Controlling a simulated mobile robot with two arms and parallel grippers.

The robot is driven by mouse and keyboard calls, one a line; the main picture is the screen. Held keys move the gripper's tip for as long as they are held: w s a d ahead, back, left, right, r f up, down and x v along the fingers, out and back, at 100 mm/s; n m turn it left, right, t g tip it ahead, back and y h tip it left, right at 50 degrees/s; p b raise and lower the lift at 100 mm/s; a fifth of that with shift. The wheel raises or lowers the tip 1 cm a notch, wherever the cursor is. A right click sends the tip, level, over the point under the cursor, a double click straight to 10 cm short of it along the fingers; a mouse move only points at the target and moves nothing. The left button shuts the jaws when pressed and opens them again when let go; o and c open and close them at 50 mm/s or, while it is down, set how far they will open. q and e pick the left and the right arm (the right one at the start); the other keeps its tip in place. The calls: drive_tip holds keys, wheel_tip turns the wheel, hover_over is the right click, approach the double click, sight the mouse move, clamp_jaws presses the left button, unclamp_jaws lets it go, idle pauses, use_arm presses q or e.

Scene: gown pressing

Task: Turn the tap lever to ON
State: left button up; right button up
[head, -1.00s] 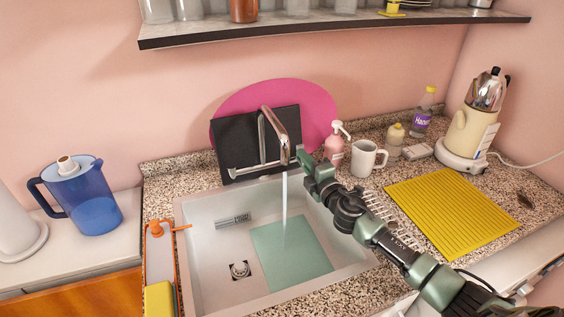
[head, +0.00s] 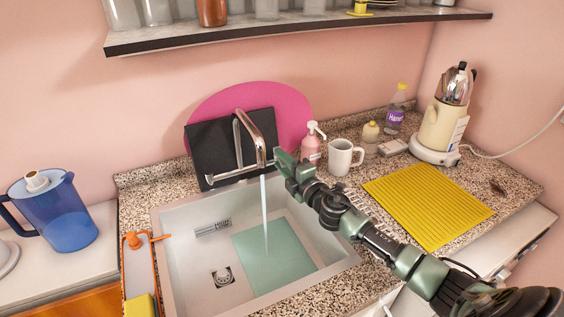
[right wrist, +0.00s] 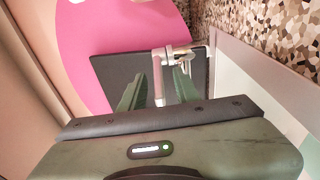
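The chrome tap (head: 240,142) stands at the back of the sink. A stream of water (head: 264,215) falls from its spout into the basin. A thin horizontal metal bar (head: 228,174) shows at the tap's base; I cannot tell surely which part is the lever. My right gripper (head: 279,160) is just right of the spout, its tips partly hard to make out. In the right wrist view its two green fingers (right wrist: 158,90) are apart, with a chrome tap part (right wrist: 160,62) showing between and beyond them. Contact cannot be told. My left gripper is not in view.
The white sink (head: 185,262) holds a teal mat (head: 285,262). A black board (head: 205,138) and pink disc (head: 295,105) stand behind the tap. A pink soap bottle (head: 311,150) and white mug (head: 342,157) stand right of my gripper. A yellow mat (head: 430,205) lies farther right.

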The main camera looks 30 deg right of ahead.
drive_tip(key=s+b, duration=0.1)
drive_tip(key=s, duration=0.6)
drive_tip(key=shift+s+d, duration=0.2)
drive_tip(key=shift+s, duration=0.2)
